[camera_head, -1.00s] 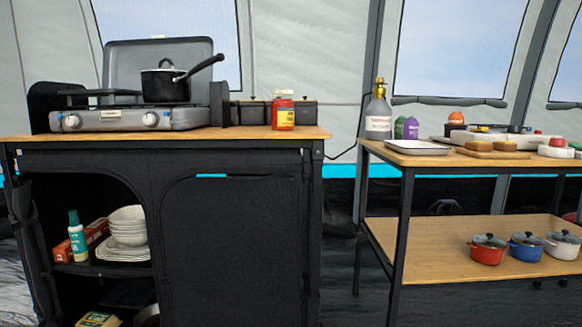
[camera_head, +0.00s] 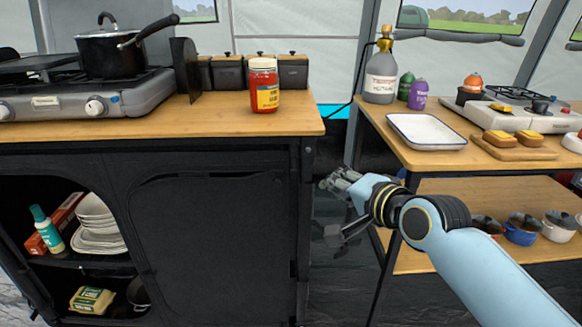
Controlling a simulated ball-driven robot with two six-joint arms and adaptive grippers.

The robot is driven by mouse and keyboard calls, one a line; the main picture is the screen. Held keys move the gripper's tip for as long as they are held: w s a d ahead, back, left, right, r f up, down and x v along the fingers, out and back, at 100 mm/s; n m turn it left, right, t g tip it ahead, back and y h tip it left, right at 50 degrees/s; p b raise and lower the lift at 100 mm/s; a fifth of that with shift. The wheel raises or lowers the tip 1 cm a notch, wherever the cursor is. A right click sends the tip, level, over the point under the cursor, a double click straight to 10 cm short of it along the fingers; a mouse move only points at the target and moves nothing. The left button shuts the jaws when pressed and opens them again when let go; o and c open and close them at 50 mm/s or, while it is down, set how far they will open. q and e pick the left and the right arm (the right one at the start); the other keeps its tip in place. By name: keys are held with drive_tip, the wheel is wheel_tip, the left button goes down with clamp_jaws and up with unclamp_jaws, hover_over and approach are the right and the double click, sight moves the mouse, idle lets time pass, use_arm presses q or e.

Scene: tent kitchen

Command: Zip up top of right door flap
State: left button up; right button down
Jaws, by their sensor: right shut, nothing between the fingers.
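The right door flap (camera_head: 218,245) is a black fabric panel on the front of the cabinet under the stove. It hangs across the right opening, with a curved seam along its top and left side. No zip pull can be made out. My right gripper (camera_head: 332,208) is in the gap just right of the cabinet, shut and empty, apart from the flap, with its fingers pointing left. My left gripper is not in view.
A red jar (camera_head: 264,86) stands on the worktop (camera_head: 200,118) above the flap. A shelf table (camera_head: 395,149) stands to the right, behind my right arm.

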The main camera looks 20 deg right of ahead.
drive_tip(key=b, duration=0.3)
approach(285, 177)
drive_tip(key=w+d, duration=0.2)
drive_tip(key=shift+w+a+f+b, duration=0.35)
drive_tip(key=shift+w+a, duration=0.15)
drive_tip(key=shift+w+a+f+b, duration=0.3)
drive_tip(key=shift+w+a, duration=0.25)
drive_tip(key=shift+w+a+f, duration=0.1)
drive_tip(key=shift+w+a, duration=0.1)
drive_tip(key=shift+a, duration=0.1)
